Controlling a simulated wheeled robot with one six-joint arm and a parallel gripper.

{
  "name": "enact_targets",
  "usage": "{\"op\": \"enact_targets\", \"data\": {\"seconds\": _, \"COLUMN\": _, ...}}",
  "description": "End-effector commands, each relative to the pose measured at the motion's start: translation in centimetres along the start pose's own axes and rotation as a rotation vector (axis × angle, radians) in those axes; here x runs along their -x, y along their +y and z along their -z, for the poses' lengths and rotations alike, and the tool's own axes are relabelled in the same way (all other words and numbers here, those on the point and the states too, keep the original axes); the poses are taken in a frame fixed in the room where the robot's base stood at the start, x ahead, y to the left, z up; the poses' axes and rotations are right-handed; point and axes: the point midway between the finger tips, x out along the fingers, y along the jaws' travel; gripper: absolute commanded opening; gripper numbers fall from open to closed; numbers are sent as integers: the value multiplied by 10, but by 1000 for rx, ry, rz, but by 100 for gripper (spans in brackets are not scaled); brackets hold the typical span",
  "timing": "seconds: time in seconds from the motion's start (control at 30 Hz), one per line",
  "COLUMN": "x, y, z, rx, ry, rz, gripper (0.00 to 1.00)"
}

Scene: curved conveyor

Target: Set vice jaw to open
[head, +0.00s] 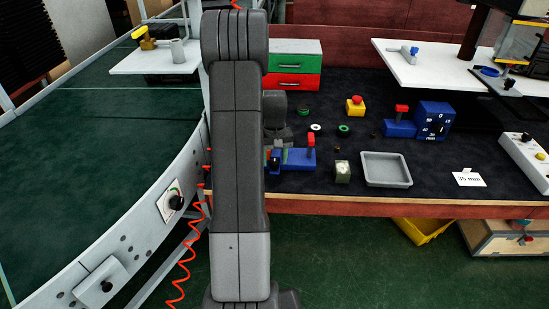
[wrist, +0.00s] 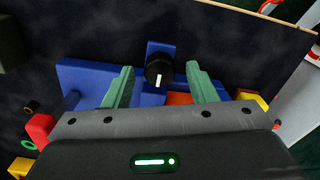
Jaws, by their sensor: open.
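The blue vice (head: 298,158) sits on the dark bench mat, partly hidden behind my arm in the head view. A red handle (head: 309,142) stands up at its right end. In the wrist view the vice's blue body (wrist: 85,80) lies below my gripper (wrist: 159,72). A black knob (wrist: 160,70) with a white mark shows on a blue plate between my two green fingers. The fingers are spread apart, one each side of the knob, with nothing held. Whether they touch the knob or the vice I cannot tell. An orange-red patch (wrist: 178,98) shows between the fingers.
A grey tray (head: 386,168), a mottled block (head: 342,172) and a yellow box with a red button (head: 355,106) stand to the right. A red and green drawer unit (head: 295,65) is behind. The curved green conveyor (head: 90,140) runs along the left.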

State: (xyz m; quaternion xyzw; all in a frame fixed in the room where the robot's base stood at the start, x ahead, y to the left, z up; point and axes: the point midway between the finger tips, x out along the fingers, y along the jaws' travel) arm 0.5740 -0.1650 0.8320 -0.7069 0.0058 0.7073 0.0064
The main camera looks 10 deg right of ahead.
Motion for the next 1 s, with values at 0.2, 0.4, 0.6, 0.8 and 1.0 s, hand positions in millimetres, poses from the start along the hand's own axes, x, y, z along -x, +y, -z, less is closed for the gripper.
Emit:
{"op": "enact_targets", "data": {"seconds": 0.2, "x": -1, "y": 0, "z": 0, "rx": 0, "ry": 0, "rz": 0, "gripper": 52}}
{"op": "enact_targets", "data": {"seconds": 0.4, "x": -1, "y": 0, "z": 0, "rx": 0, "ry": 1, "rz": 0, "gripper": 24}}
{"op": "enact_targets", "data": {"seconds": 0.6, "x": -1, "y": 0, "z": 0, "rx": 0, "ry": 1, "rz": 0, "gripper": 0}}
{"op": "enact_targets", "data": {"seconds": 0.8, "x": -1, "y": 14, "z": -3, "rx": -3, "ry": 1, "rz": -1, "gripper": 0}}
{"op": "enact_targets", "data": {"seconds": 1.0, "x": -1, "y": 34, "z": -9, "rx": -1, "ry": 2, "rz": -2, "gripper": 0}}
